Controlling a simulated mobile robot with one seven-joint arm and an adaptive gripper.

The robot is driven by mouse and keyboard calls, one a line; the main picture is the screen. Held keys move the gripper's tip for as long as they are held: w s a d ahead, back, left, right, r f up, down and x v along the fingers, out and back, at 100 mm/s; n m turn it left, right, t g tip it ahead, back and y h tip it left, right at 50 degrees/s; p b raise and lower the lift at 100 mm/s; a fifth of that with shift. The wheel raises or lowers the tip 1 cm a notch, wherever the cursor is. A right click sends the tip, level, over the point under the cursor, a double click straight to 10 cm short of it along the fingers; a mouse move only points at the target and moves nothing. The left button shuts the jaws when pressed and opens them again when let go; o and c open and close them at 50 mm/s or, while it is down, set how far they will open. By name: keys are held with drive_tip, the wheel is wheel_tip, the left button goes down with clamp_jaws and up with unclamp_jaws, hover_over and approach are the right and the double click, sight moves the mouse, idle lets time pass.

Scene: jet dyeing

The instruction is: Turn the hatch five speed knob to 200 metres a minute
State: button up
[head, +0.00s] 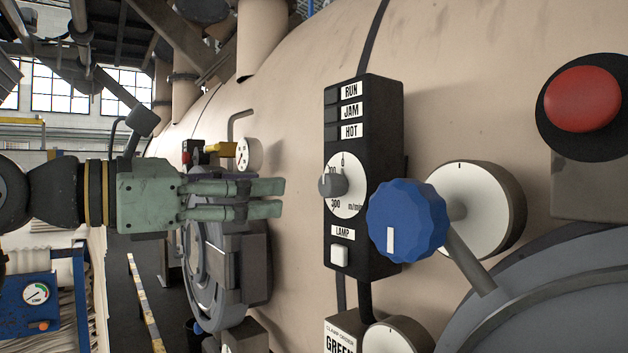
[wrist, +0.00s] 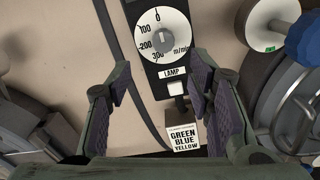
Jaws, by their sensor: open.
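The speed knob is a small grey knob (head: 333,182) on a white dial (head: 349,199) marked in m/min, on a black panel (head: 369,262). It also shows in the wrist view (wrist: 162,41), where the dial reads 0, 100, 200 and 300. I cannot make out where the knob points. No hatch number is readable. My gripper (head: 283,197) is open and empty, left of the knob and apart from it in the head view. In the wrist view its two fingers (wrist: 163,80) are spread below the dial.
The panel has RUN, JAM and HOT labels and a white LAMP button (head: 339,255). A blue lobed handle (head: 407,221), a white round gauge (head: 478,208) and a red button (head: 582,98) lie to the right. A GREEN/BLUE/YELLOW label (wrist: 184,140) is below the panel.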

sight(324, 186)
drive_tip(key=p+x, duration=0.3)
drive_tip(key=x, duration=0.6)
drive_tip(key=shift+s+d+r, duration=0.1)
drive_tip(key=shift+d+r, duration=0.05)
drive_tip(key=shift+d, duration=0.2)
drive_tip(key=shift+w+d, duration=0.3)
drive_tip(key=shift+d, duration=0.05)
clamp_jaws()
